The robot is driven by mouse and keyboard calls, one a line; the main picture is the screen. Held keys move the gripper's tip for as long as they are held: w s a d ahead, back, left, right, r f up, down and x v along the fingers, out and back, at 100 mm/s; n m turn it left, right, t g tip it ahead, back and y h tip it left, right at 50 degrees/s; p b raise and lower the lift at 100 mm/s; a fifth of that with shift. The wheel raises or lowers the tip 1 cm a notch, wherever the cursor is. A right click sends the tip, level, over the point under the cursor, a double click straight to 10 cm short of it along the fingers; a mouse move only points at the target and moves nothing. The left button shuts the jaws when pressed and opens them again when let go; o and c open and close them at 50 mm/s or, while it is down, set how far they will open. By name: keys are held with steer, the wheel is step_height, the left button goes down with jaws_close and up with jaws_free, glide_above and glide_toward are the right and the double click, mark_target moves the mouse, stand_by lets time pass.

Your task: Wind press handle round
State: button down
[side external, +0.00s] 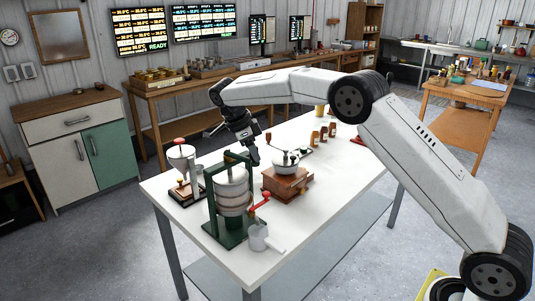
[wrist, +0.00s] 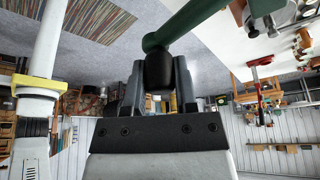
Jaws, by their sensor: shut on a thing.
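The press (side external: 233,192) stands near the front left of the white table, with a dark green frame around a pale ribbed barrel. My gripper (side external: 252,155) is above and just right of the press top, pointing down. In the wrist view, my gripper (wrist: 158,85) is shut on the black knob (wrist: 158,72) at the end of the green press handle (wrist: 185,24). The knob sits between the two fingers. In the side view the knob is hidden by the gripper, and the handle is hard to separate from the frame.
A wooden box grinder (side external: 287,184) stands close right of the press. A metal cup (side external: 259,238) and a red-handled part (side external: 262,201) are at its front right. A white funnel-topped device (side external: 183,172) stands to its left. The table's front right (side external: 325,215) is clear.

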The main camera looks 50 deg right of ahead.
steer(key=shift+a+m+g+y, duration=0.3)
steer(key=shift+a+m, duration=0.5)
steer(key=shift+m, duration=0.2)
steer(key=shift+c, duration=2)
jaws_free()
steer(key=shift+r, duration=0.1)
steer(key=v, duration=0.7)
steer(key=shift+a+r, duration=0.15)
steer(key=shift+r, duration=0.05)
